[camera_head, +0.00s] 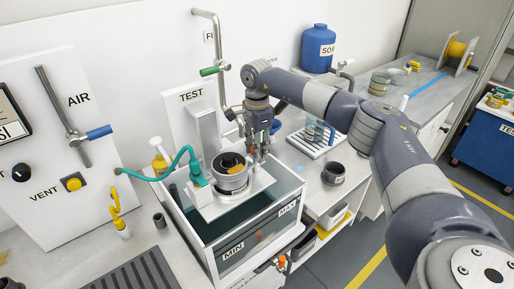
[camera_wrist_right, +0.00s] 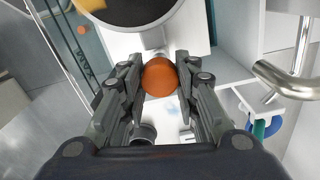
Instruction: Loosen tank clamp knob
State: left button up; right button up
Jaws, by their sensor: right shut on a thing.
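The orange round clamp knob (camera_wrist_right: 159,77) sits between the two fingers of my right gripper (camera_wrist_right: 158,70) in the right wrist view. The fingers are closed against its sides. In the head view my right gripper (camera_head: 259,150) reaches down at the back right of the metal cylinder (camera_head: 232,182), above the tank; the knob is hidden there by the fingers. The clear-walled tank (camera_head: 232,247), marked MIN and MAX, holds dark liquid. The cylinder stands on a light bracket over it. My left gripper is not in view.
A bent metal pipe (camera_head: 219,60) rises behind the tank. A dark cup (camera_head: 333,174) and a white rack (camera_head: 318,142) stand to the right. A blue bottle (camera_head: 318,48) is at the back.

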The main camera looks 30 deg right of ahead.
dwell(0.5)
jog(key=o, duration=0.8)
notch_tip(320, 180, up, 12)
jog(key=shift+f, duration=0.15)
dwell(0.4)
